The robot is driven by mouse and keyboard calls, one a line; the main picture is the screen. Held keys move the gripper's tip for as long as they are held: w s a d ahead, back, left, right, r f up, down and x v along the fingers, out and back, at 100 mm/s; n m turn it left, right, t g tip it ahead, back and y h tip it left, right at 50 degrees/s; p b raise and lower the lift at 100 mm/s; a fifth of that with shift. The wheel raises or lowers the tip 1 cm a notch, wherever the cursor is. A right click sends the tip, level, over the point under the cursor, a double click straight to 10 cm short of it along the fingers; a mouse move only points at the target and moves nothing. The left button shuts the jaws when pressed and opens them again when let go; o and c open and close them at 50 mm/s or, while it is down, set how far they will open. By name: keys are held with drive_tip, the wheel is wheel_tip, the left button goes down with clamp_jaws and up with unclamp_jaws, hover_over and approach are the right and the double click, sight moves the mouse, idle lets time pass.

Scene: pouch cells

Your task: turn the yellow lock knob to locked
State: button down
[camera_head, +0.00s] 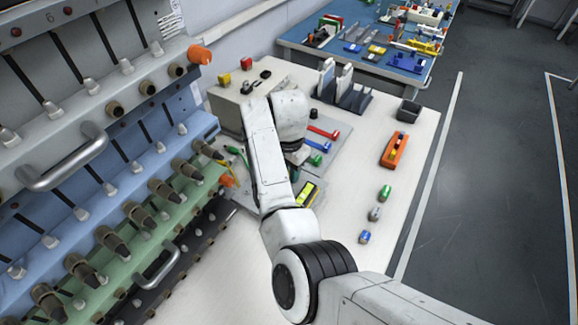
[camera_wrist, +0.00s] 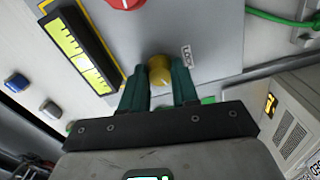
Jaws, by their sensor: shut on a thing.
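The yellow lock knob (camera_wrist: 160,69) sits on a grey panel (camera_wrist: 208,28) in the wrist view, beside a small white label. My gripper (camera_wrist: 160,84) has its two dark green fingers on either side of the knob and is shut on it. The knob's turned position is hard to read, since the fingers cover its sides. In the head view my arm hides the knob, and the gripper is mostly hidden too.
A yellow-green gauge strip (camera_wrist: 78,50) in a black frame and a red round part (camera_wrist: 126,3) are near the knob. A green cable (camera_wrist: 285,18) runs at the upper right. In the head view, an orange tool (camera_head: 394,150) and small coloured cylinders lie right of my arm.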

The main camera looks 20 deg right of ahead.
drive_tip(key=shift+m+p, duration=0.35)
drive_tip(key=shift+m, duration=0.95)
drive_tip(key=c, duration=0.8)
unclamp_jaws()
drive_tip(key=shift+c, duration=0.2)
wheel_tip(320, 180, up, 11)
drive_tip(key=shift+f, duration=0.2)
